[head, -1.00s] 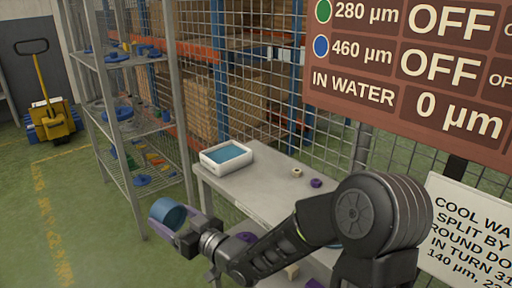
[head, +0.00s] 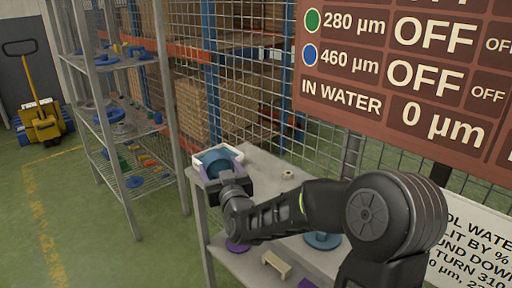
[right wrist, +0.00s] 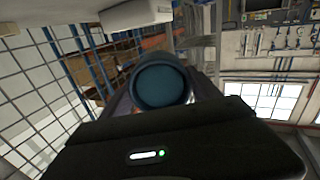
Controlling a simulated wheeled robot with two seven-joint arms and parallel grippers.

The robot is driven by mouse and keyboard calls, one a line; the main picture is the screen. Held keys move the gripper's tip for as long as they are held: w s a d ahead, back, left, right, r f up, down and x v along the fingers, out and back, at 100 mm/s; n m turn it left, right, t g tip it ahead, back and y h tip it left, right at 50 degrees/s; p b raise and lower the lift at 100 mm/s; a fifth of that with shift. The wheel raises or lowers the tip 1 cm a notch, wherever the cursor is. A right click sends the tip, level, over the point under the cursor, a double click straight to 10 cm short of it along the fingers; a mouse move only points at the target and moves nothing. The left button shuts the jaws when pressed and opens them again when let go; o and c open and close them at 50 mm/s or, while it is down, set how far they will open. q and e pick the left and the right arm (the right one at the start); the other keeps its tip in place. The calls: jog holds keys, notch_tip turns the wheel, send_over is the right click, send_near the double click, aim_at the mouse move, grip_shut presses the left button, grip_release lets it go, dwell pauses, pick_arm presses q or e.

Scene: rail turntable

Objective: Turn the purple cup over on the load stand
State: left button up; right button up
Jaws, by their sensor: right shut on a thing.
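My right gripper (head: 216,174) is shut on a blue-teal round cup-like piece (head: 214,158). In the head view it is in front of the white tray on the table. In the right wrist view the held piece (right wrist: 161,84) shows end-on as a dark teal disc with a paler rim, between the fingers. I cannot tell which end is its mouth. No clearly purple cup shows; a flat purple piece (head: 237,245) lies below the table top. I cannot identify the load stand. My left gripper is not in view.
The white tray (head: 238,155) stands at the table's far left corner, partly hidden by my gripper. A small beige ring (head: 288,175) lies on the grey table (head: 262,165). A wire shelf rack (head: 128,122) stands left; mesh fencing rises behind.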

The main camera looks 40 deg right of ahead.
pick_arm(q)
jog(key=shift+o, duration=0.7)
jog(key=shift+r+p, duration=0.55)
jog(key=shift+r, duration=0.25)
pick_arm(e)
jog(key=s+d+r+m+g+h, duration=0.2)
jog(key=d+h, duration=0.3)
jog(key=d, duration=0.5)
jog(key=shift+s+d+r+m+g+h, duration=0.15)
jog(key=shift+s+r+m+g+h, duration=0.25)
jog(key=shift+s+r+g, duration=0.15)
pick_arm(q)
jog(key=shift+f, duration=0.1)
pick_arm(e)
jog(key=shift+f, duration=0.2)
pick_arm(q)
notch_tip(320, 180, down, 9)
jog(key=b, duration=0.9)
pick_arm(e)
send_over(256, 197)
notch_tip(256, 197, down, 11)
jog(key=shift+w+d+r, duration=0.1)
jog(key=shift+w+r, duration=0.05)
pick_arm(q)
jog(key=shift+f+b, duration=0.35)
jog(key=shift+b, duration=0.15)
pick_arm(e)
jog(key=shift+f, duration=0.55)
jog(key=o, duration=1.7)
jog(key=shift+o, duration=0.2)
